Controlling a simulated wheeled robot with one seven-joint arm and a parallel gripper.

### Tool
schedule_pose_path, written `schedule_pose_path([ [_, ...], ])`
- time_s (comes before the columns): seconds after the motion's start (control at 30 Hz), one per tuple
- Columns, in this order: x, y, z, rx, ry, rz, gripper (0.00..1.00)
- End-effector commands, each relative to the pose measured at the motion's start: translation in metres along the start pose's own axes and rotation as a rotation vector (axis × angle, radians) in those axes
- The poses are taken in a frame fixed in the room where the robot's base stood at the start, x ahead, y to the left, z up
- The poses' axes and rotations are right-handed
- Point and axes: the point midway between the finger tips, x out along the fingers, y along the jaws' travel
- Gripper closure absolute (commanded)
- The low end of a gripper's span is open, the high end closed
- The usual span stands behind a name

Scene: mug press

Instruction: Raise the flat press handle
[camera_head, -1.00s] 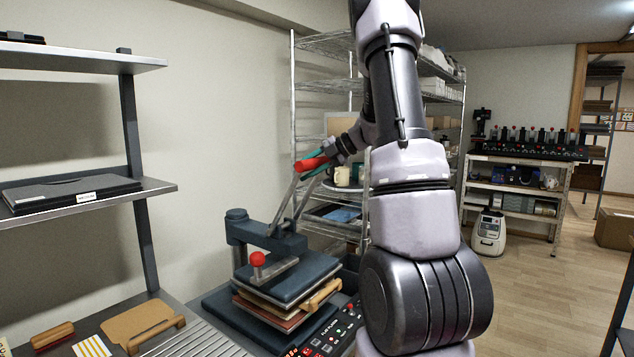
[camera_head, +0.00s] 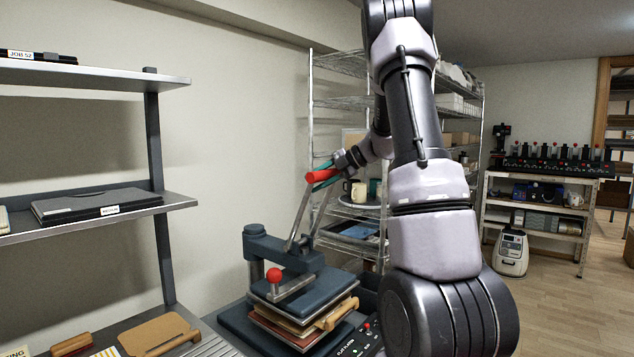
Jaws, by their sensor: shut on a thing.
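The flat press (camera_head: 268,243) stands on the bench at lower centre, dark blue-grey, with a red ball knob (camera_head: 273,275) at its front. Its handle (camera_head: 301,218) is a pair of metal bars rising up and to the right from the press head to a red grip (camera_head: 321,175). My gripper (camera_head: 328,174) is shut on the red grip, with its teal fingers around it. The upper plate (camera_head: 310,291) sits over a stack of boards and sheets on the dark base. My arm hides part of what lies to the right.
A control panel (camera_head: 361,340) with lit buttons lies right of the press. Wall shelves (camera_head: 150,204) with dark folders are at left. A wire rack (camera_head: 312,130) with mugs (camera_head: 356,190) stands behind my gripper. Open floor (camera_head: 545,300) lies at right.

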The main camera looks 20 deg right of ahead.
Motion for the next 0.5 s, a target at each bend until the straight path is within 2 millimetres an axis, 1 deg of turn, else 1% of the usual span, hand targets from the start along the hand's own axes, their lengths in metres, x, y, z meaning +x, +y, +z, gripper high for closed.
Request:
schedule_pose_path([
  [0.03,0.003,-0.004,-0.001,0.003,0.005,-0.008,0.51],
  [0.1,0.003,-0.004,-0.001,0.003,0.005,-0.008,0.30],
  [0.37,0.001,-0.003,0.000,0.002,0.002,-0.005,0.30],
  [0.5,-0.008,-0.002,0.001,0.002,-0.001,-0.004,0.30],
])
